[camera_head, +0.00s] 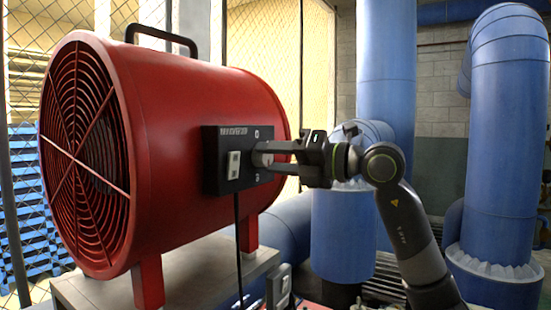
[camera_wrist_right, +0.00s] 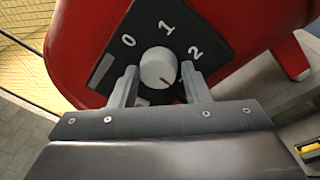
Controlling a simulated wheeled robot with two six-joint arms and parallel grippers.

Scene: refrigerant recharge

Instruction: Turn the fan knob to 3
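The red fan (camera_head: 180,130) stands on a light stand, with a dark control panel (camera_head: 226,186) on its side. In the right wrist view, the white fan knob (camera_wrist_right: 157,66) sits on that panel (camera_wrist_right: 145,30) beside the marks 0, 1 and 2. My right gripper (camera_head: 285,156) reaches the panel from the right. In the right wrist view its fingers (camera_wrist_right: 160,84) flank the knob closely and appear shut on it. My left gripper is not in view.
A black cable (camera_head: 238,245) hangs from the panel. Large blue pipes (camera_head: 505,140) stand at the right, behind my right arm. A mesh fence (camera_head: 265,70) is behind the fan, and blue stacked items (camera_head: 30,205) are at the left.

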